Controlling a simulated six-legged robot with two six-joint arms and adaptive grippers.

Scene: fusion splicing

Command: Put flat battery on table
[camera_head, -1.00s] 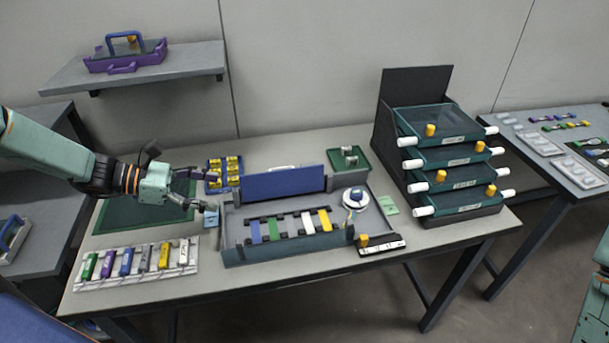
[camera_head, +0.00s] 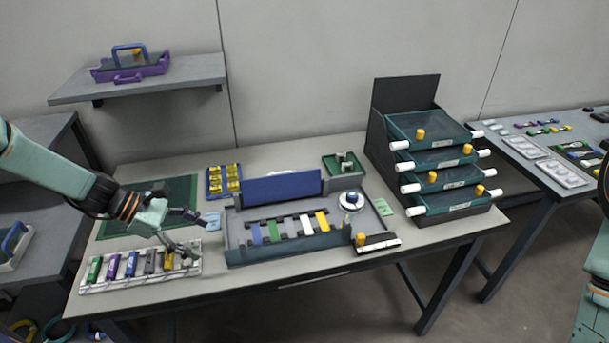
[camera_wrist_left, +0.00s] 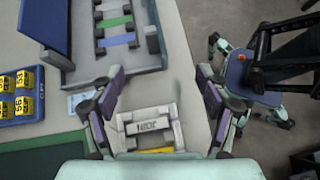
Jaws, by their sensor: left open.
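My left gripper (camera_head: 200,240) is open with nothing between its fingers. It hangs over the right end of a white rack (camera_head: 84,290) of coloured blocks at the table's front left. In the left wrist view the open fingers (camera_wrist_left: 160,90) straddle a pale rack part with dark lettering (camera_wrist_left: 147,126); a yellow block (camera_wrist_left: 155,150) shows below it. Several yellow blocks with dark markings (camera_head: 233,178) stand in a blue tray (camera_head: 211,190) behind. I cannot tell which block is the flat battery. The table (camera_head: 230,290) has a bare front strip. My right gripper is out of view.
A grey workstation (camera_head: 290,248) with a blue lid (camera_head: 280,187) and coloured strips sits mid-table. A green mat (camera_head: 115,222) lies at the left. A stack of green trays with white handles (camera_head: 440,160) stands at the right. A small green tray (camera_head: 345,165) is behind.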

